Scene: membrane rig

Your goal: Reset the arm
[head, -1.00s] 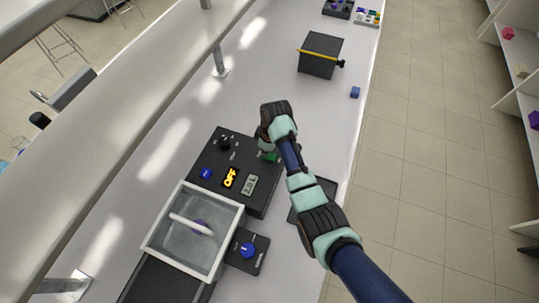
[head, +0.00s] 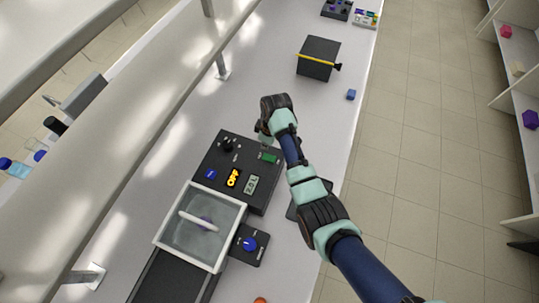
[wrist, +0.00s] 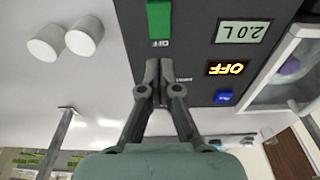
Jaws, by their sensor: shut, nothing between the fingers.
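My gripper (wrist: 158,78) is shut and empty, its fingertips together in front of the dark control console (head: 215,152) in the wrist view. In the head view my gripper (head: 265,138) is at the console's far right corner, its fingers mostly hidden by my wrist. The console's green switch (head: 269,157) lies just below it; the switch also shows in the wrist view (wrist: 160,22). The console has a black knob (head: 226,144), a blue button (head: 210,174), a lit OFF sign (head: 233,178) and a display (head: 252,184) reading 2.0 L.
A white-rimmed clear tank (head: 160,239) adjoins the console, with a blue-knob unit (head: 250,244) beside it. A dark box with a yellow band (head: 318,60) and a small blue cube (head: 351,94) stand farther up the bench.

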